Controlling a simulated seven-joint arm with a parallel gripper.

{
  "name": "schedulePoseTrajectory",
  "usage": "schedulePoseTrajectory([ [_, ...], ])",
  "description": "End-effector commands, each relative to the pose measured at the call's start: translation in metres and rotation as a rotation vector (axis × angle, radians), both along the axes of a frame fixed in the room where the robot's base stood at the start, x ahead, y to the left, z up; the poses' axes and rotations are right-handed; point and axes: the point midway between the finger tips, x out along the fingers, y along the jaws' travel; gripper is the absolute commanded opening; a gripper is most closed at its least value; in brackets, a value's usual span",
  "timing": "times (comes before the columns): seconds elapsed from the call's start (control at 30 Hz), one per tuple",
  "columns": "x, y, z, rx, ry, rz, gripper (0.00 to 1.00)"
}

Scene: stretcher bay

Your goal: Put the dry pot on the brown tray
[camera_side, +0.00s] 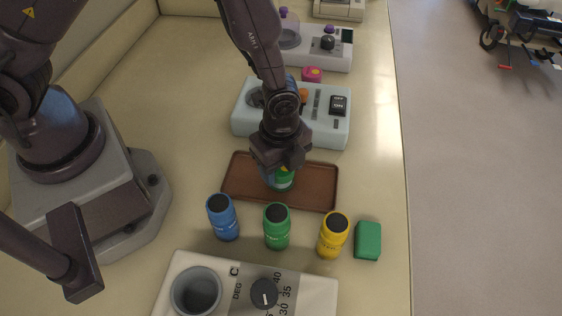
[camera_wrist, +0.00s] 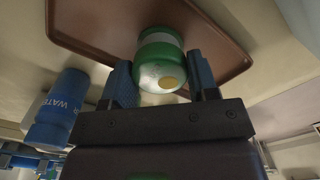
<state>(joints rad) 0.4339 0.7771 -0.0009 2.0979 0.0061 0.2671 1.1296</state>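The brown tray (camera_side: 316,190) lies flat on the pale bench. It also shows in the wrist view (camera_wrist: 100,20). My gripper (camera_side: 279,166) points down over the tray's middle. In the wrist view this pot (camera_wrist: 160,60) sits between the fingers (camera_wrist: 161,85), with no clear gap on either side. It is over the tray, and I cannot tell whether its base touches it. Its label cannot be read, so the frames do not confirm it as the dry pot.
A blue pot (camera_side: 223,218), a green pot (camera_side: 277,228) and a yellow pot (camera_side: 333,236) with dark tops stand in front of the tray. A green block (camera_side: 368,240) lies to their right. A pale switch box (camera_side: 320,128) is behind the tray and a dial unit (camera_side: 230,292) in front.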

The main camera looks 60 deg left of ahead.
Motion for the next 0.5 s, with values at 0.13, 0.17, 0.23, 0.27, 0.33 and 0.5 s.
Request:
schedulePoseTrajectory([
  [0.13, 0.000, 0.000, 0.000, 0.000, 0.000, 0.000, 0.79],
  [0.17, 0.000, 0.000, 0.000, 0.000, 0.000, 0.000, 0.79],
  [0.23, 0.000, 0.000, 0.000, 0.000, 0.000, 0.000, 0.79],
  [0.27, 0.000, 0.000, 0.000, 0.000, 0.000, 0.000, 0.79],
  [0.33, 0.000, 0.000, 0.000, 0.000, 0.000, 0.000, 0.79],
  [0.5, 0.001, -0.001, 0.010, -0.002, -0.003, 0.000, 0.79],
])
